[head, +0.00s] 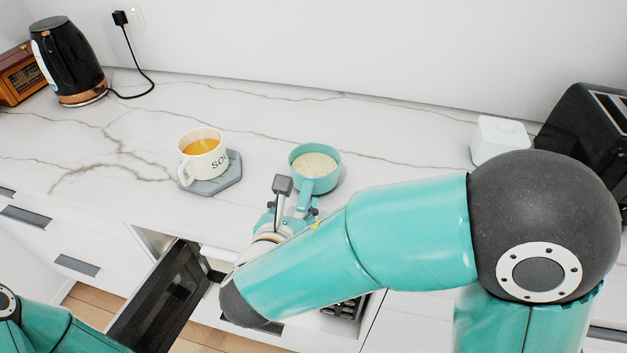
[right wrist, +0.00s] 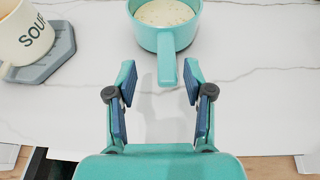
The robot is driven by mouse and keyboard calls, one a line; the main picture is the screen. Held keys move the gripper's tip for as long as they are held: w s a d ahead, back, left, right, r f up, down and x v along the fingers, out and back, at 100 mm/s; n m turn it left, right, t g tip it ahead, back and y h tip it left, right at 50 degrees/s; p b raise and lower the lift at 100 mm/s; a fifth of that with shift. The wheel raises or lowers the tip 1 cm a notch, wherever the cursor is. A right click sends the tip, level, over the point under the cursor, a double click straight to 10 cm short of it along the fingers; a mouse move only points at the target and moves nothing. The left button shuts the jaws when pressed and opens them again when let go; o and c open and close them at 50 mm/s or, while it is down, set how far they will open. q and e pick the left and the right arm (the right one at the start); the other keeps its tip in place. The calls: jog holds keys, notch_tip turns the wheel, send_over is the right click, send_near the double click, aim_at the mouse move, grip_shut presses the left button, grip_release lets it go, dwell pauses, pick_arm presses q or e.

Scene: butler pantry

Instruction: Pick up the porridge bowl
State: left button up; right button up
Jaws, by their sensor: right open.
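The porridge bowl (head: 331,177) is a teal round bowl with a straight handle, filled with pale speckled porridge, upright on the marble counter. Its handle points toward my right gripper (head: 298,199). In the right wrist view the bowl (right wrist: 165,38) is at the top centre. There my right gripper (right wrist: 160,84) is open, with the handle's end between its fingertips and a gap visible on each side. Height between fingers and handle is hard to judge. My left gripper is out of view; only part of my left arm shows at the lower left.
A cream soup mug (head: 203,156) stands on a grey hexagonal coaster (head: 229,174) left of the bowl. A black kettle (head: 68,58) is at the far left. A white lidded container (head: 498,140) and black toaster (head: 590,125) are at the right.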

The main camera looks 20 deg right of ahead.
aim_at(303, 198)
jog(key=x, duration=0.2)
jog(key=b+x, duration=0.1)
jog(key=x, duration=0.2)
jog(key=shift+s+d, duration=0.1)
jog(key=shift+d, duration=0.25)
jog(key=shift+w+d+f, duration=0.1)
jog(key=shift+w+d, duration=0.05)
jog(key=shift+w, duration=0.1)
jog(key=shift+c, duration=0.2)
grip_shut()
